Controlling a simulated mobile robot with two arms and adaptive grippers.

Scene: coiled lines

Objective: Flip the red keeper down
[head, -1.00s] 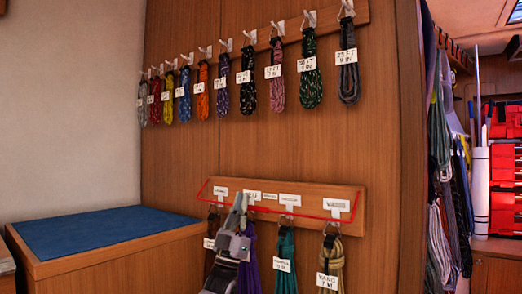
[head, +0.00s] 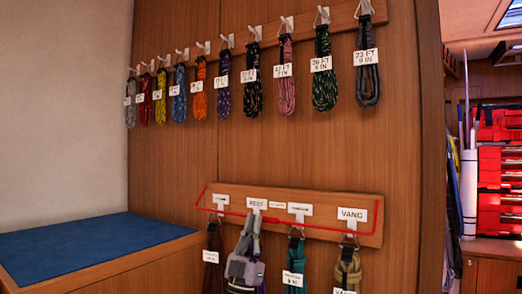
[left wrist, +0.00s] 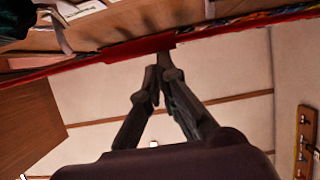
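The red keeper (head: 324,228) is a thin red bar with bent ends, running across the front of the lower wooden hook rack (head: 372,240), below its labels. My left gripper (head: 253,217) reaches up from below, in front of the second coil from the left, with its fingertips at the bar. In the left wrist view the dark fingers (left wrist: 160,68) are drawn together with tips just at the red bar (left wrist: 140,48). I cannot tell whether the bar is between them. My right gripper is in neither view.
Coils hang from the lower hooks: brown (head: 213,243), teal (head: 296,262) and tan (head: 347,268). Several coils hang on the upper rack (head: 340,17). A blue-topped bench (head: 80,245) stands at left. Red boxes (head: 500,165) stand at far right.

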